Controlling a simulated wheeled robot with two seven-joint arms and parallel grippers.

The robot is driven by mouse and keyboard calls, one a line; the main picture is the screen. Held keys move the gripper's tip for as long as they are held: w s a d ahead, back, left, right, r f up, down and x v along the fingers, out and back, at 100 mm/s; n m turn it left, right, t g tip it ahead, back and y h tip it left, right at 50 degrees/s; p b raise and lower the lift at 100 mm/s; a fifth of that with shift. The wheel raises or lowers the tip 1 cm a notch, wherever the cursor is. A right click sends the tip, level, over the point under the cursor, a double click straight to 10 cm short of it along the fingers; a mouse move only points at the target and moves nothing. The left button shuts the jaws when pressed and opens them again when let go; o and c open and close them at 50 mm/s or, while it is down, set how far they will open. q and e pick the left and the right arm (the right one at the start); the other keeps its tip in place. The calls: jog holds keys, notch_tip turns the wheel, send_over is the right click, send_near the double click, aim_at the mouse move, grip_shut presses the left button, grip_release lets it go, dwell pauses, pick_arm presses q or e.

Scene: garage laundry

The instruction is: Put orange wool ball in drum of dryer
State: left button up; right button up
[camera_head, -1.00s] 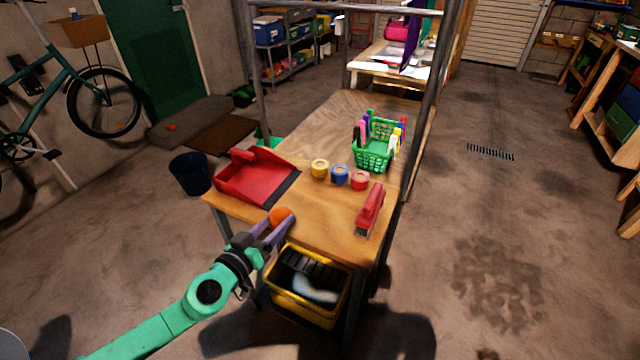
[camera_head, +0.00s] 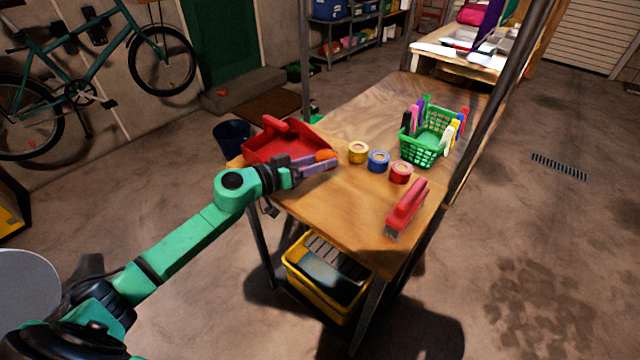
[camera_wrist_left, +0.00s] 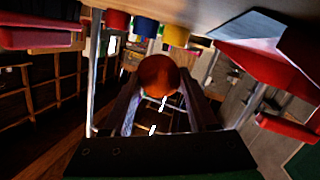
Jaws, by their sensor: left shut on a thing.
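The orange wool ball (camera_head: 325,156) is held between the fingertips of my left gripper (camera_head: 318,164), above the near left part of the wooden table. The left wrist view shows the ball (camera_wrist_left: 158,75) between the two fingers, with my left gripper (camera_wrist_left: 160,88) shut on it. In the head view the fingers cover part of the ball. My right gripper is in neither view. No dryer or drum shows in these frames.
The table (camera_head: 340,215) bears a red dustpan (camera_head: 275,148), yellow (camera_head: 358,152), blue (camera_head: 378,161) and red (camera_head: 401,172) tape rolls, a red brush (camera_head: 407,208) and a green basket (camera_head: 421,151) of pegs. A yellow crate (camera_head: 325,295) sits below. Floor at right is clear.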

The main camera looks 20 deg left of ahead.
aim_at(319, 185)
pick_arm(q)
notch_tip(319, 185, down, 4)
jog(key=shift+f+b, duration=0.2)
jog(key=shift+b, duration=0.6)
jog(key=o, duration=1.4)
jog(key=shift+c, duration=0.2)
